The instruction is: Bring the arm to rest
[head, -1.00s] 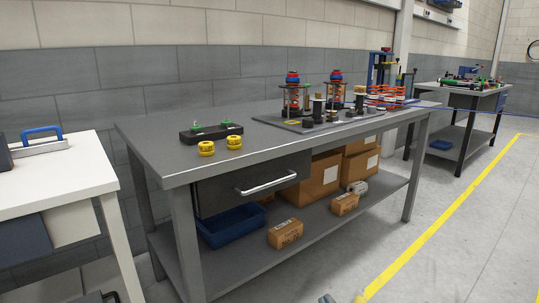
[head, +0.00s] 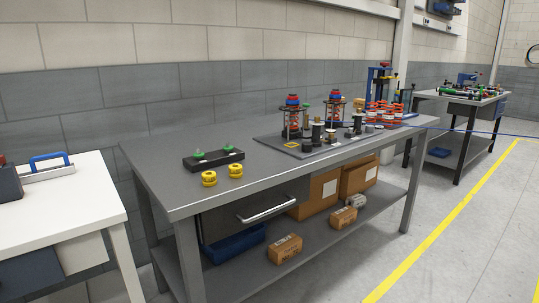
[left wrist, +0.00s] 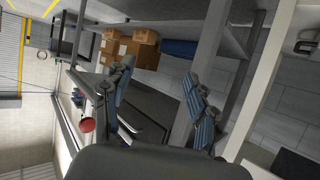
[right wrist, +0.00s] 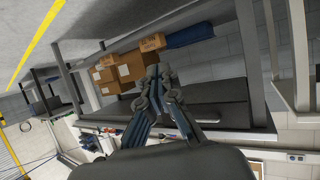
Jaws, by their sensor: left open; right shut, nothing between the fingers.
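My left gripper (left wrist: 164,92) shows in the left wrist view with its two fingers spread apart and nothing between them. My right gripper (right wrist: 158,76) shows in the right wrist view with its fingertips together and nothing held. Both grippers are away from the bench, with the grey workbench (head: 160,178) and its lower shelf beyond them. Neither gripper shows in the head view.
A white table (head: 70,205) stands at the left. Cardboard boxes (head: 316,191) lie below. The floor at right is clear.

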